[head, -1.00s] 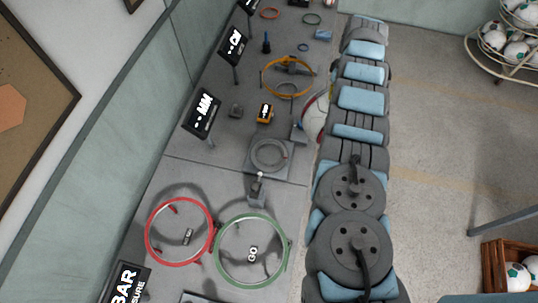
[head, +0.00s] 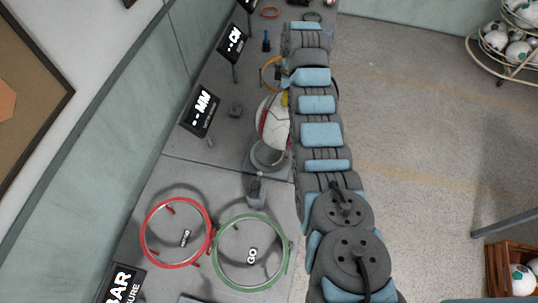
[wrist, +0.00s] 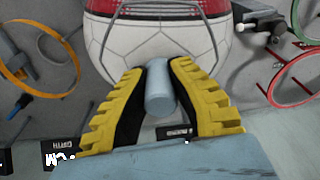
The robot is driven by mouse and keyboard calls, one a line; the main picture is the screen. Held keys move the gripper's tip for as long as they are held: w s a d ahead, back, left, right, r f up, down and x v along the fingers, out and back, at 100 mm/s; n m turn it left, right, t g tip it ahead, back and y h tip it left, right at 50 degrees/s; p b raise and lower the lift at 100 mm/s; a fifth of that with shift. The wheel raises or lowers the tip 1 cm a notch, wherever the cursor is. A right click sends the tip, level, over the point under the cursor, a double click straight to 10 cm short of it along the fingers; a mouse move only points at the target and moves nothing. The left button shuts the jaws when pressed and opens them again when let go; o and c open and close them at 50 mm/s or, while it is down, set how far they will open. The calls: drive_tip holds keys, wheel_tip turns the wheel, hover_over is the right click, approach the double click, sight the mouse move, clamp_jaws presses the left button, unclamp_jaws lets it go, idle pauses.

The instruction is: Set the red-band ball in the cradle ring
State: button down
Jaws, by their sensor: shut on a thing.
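The red-band ball (head: 268,128), white with a red band, shows left of my arm in the head view, partly hidden by it. It overlaps the far side of the grey cradle ring (head: 262,163); I cannot tell whether they touch. In the wrist view the ball (wrist: 112,40) fills the top middle, beyond the fingertips. My gripper (wrist: 158,72) has yellow and black fingers shut on a pale grey-blue peg (wrist: 160,98) in front of the ball. A thin grey wire runs around the ball. In the head view only a yellow bit of my gripper (head: 285,99) shows.
A red hoop (head: 147,240) and a green hoop (head: 216,262) stand on the grey bench near the cradle. A small grey post (head: 256,190) stands just in front of it. An orange hoop (head: 265,74) is behind. Dark signs (head: 200,112) line the left edge.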

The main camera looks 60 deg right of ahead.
sight(269, 115)
drive_tip(key=w+a+n, duration=0.2)
drive_tip(key=w+a, duration=0.2)
drive_tip(key=shift+w+f+b, duration=0.15)
drive_tip(key=shift+w+b, duration=0.05)
drive_tip(key=shift+b, duration=0.1)
drive_tip(key=shift+f+p, duration=0.65)
drive_tip(key=shift+f, duration=4.55)
drive_tip(key=c, duration=1.1)
unclamp_jaws()
drive_tip(key=shift+r, duration=0.15)
